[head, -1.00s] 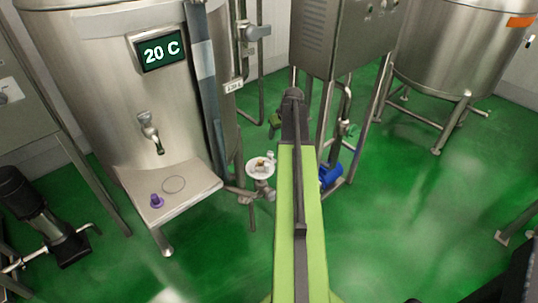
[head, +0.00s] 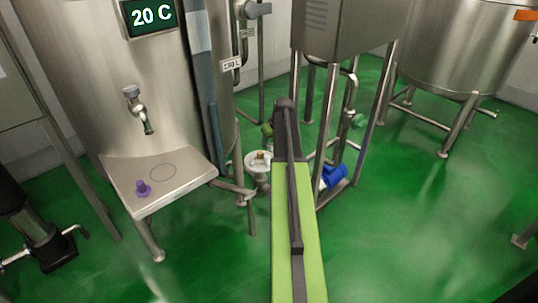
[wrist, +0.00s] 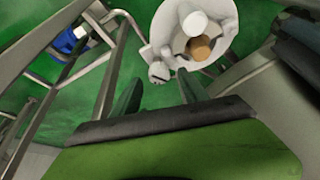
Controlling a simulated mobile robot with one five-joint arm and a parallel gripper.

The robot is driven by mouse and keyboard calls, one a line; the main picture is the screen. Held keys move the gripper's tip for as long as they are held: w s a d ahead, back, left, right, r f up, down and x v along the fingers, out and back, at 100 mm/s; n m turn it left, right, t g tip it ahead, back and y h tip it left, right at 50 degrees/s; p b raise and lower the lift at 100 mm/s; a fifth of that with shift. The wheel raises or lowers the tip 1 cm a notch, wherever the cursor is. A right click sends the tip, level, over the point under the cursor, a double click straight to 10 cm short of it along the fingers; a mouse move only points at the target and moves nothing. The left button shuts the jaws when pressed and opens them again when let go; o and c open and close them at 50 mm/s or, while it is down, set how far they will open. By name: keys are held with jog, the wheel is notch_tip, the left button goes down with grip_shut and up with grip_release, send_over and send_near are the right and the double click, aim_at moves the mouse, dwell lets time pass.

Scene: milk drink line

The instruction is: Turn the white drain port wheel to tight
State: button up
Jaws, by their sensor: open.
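The white drain port wheel (head: 251,165) stands low beside the steel tank, just left of my arm in the head view. In the wrist view the wheel (wrist: 167,22) is at the top, right of centre, with an orange-brown part and a pale round knob at its middle. My gripper (wrist: 159,88) shows in the wrist view as two dark fingers set apart, with nothing between them. The wheel is beyond the fingertips and apart from them. In the head view my own arm hides the gripper.
A steel shelf (head: 190,181) with a purple piece (head: 142,188) juts out left of the wheel. A steel frame with a blue motor (head: 334,175) stands to the right. Pipes (head: 232,187) run close under the wheel. Green floor (head: 400,220) is clear at right.

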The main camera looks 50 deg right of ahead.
jog(key=shift+x, duration=0.75)
jog(key=shift+r, duration=0.1)
